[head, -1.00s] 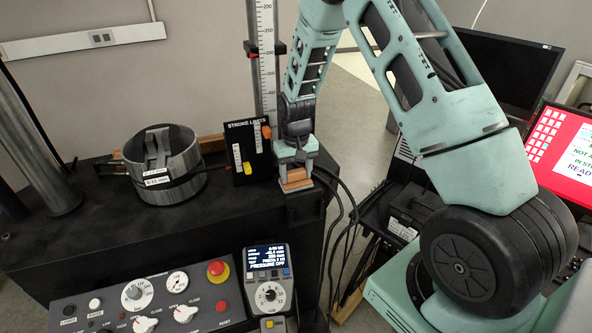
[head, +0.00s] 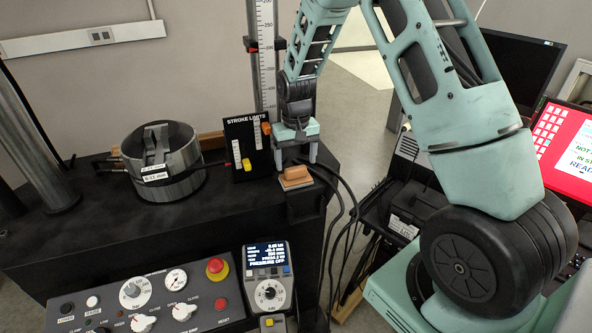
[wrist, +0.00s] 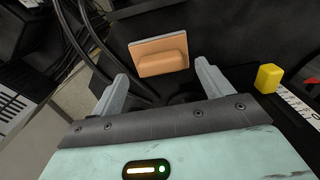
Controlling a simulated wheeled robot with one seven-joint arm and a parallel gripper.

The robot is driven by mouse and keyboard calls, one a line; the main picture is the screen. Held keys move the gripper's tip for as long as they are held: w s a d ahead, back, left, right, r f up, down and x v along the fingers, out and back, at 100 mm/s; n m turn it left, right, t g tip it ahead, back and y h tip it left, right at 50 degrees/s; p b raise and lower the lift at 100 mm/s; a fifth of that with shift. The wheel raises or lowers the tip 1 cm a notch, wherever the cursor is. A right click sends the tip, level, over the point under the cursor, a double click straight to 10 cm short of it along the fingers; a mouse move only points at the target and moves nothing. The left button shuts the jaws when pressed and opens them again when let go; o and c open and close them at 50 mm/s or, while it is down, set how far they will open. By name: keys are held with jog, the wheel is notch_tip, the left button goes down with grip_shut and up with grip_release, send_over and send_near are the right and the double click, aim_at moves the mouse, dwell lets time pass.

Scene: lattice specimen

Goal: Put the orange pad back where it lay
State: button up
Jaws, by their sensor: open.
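The orange pad (head: 295,175) is a small block on a thin pale plate. It lies flat on the dark corner of the black machine top, right of the stroke limits panel. My gripper (head: 294,160) is just above and behind it, pointing down, open and empty. In the wrist view the pad (wrist: 162,62) lies beyond the two spread fingertips of my gripper (wrist: 163,78), apart from both. All of the pad's top shows there.
The stroke limits panel (head: 247,147) with yellow and orange sliders stands close left of my gripper. A metal ring fixture (head: 165,165) is farther left. Black cables (head: 345,190) hang at the right edge. A control panel (head: 150,300) and a handheld display unit (head: 268,280) are in front.

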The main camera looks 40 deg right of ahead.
aim_at(296, 168)
notch_tip(296, 168, up, 8)
jog(key=b, duration=0.2)
jog(key=s+a+r+n+y, duration=0.1)
jog(key=s+a+r+n, duration=0.15)
jog(key=s+a, duration=0.45)
jog(key=s+a+r+n, duration=0.1)
jog(key=s+a+n, duration=0.25)
jog(key=a, duration=0.85)
jog(key=s+a+n, duration=0.2)
jog(key=s+a, duration=0.1)
jog(key=s, duration=0.7)
jog(key=s+a+n, duration=0.3)
jog(key=s+a, duration=0.1)
jog(key=s, duration=0.6)
jog(key=shift+a, duration=0.15)
jog(key=shift+s+f, duration=0.1)
jog(key=shift+f, duration=0.05)
